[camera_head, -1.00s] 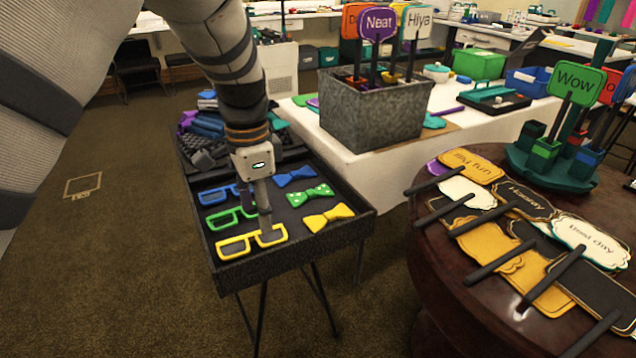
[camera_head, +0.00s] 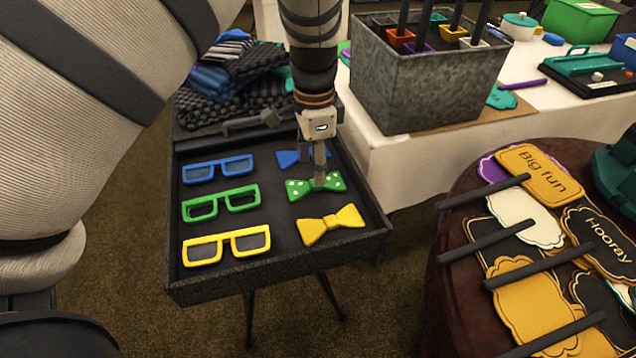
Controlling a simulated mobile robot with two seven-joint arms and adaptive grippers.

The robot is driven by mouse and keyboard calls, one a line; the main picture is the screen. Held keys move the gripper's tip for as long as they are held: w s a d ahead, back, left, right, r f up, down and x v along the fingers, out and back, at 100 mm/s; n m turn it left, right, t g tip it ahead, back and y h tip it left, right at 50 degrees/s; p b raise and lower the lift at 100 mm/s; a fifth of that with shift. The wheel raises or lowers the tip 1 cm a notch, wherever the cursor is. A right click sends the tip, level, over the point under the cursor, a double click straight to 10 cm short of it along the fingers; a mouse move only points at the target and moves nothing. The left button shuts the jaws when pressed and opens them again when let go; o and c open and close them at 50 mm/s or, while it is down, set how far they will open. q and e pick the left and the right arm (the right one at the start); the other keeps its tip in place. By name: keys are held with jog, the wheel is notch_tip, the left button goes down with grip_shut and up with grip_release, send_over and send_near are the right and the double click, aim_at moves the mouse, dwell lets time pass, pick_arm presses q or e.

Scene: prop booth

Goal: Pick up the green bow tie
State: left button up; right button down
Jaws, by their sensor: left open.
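The green bow tie (camera_head: 300,190) with pale dots lies in the right column of the dark tray (camera_head: 262,289), between the blue bow tie (camera_head: 287,158) behind it and the yellow bow tie (camera_head: 331,225) in front. My left gripper (camera_head: 320,181) points down over the middle of the green bow tie and hides its knot. The gripper is open; whether its fingers touch the bow tie cannot be told. My right gripper is not in view.
Blue (camera_head: 217,168), green (camera_head: 221,203) and yellow glasses (camera_head: 226,245) lie in the tray's left column. Folded cloths (camera_head: 236,75) are piled behind. A metal bin (camera_head: 425,88) stands on the white table, and a round table with signs (camera_head: 540,173) is at right.

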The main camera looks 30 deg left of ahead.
pick_arm(q)
notch_tip(320, 180, down, 5)
jog(key=shift+w+r, duration=0.1)
jog(key=shift+r, duration=0.05)
jog(key=c, duration=1)
jog(key=shift+r, duration=0.15)
